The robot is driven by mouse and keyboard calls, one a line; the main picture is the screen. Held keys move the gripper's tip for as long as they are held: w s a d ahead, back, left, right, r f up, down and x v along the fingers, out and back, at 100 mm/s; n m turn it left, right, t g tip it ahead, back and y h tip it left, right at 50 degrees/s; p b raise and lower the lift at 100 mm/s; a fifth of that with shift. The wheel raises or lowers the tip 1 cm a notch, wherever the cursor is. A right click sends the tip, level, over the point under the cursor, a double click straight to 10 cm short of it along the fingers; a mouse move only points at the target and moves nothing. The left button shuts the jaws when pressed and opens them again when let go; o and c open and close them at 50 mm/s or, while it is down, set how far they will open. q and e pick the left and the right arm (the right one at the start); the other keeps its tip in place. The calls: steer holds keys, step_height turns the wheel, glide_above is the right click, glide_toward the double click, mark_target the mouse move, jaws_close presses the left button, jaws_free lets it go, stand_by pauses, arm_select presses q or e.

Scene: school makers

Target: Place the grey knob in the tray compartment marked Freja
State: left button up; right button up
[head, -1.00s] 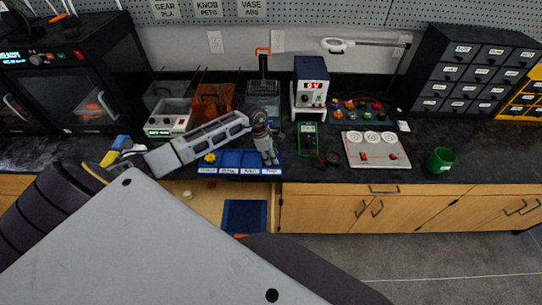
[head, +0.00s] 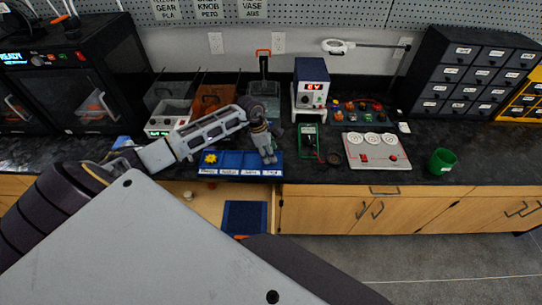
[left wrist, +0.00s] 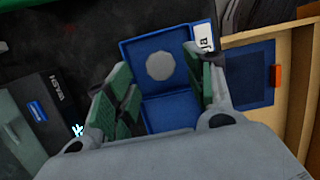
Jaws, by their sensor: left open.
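The blue tray (head: 232,161) lies at the bench's front edge, with white name labels along its front. The left wrist view shows the grey knob (left wrist: 160,66), round with a scalloped rim, lying in a blue compartment. The label (left wrist: 205,38) beside it is partly hidden and shows "ja" at its end. My left gripper (head: 267,157) points down over the tray's right end. In the left wrist view, its green-padded fingers (left wrist: 158,62) stand apart on either side of the knob, with no visible grip. The head view hides the knob. My right gripper is out of view.
A yellow gear (head: 210,158) sits in the tray's left compartment. Below the tray is an open drawer with a blue mat (head: 245,216). A green multimeter (head: 308,140) and power supply (head: 311,85) stand to the right.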

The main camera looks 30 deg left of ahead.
arm_select(q)
steer(key=v, duration=0.9)
steer(key=shift+b, duration=0.45)
steer(key=shift+a, duration=0.1)
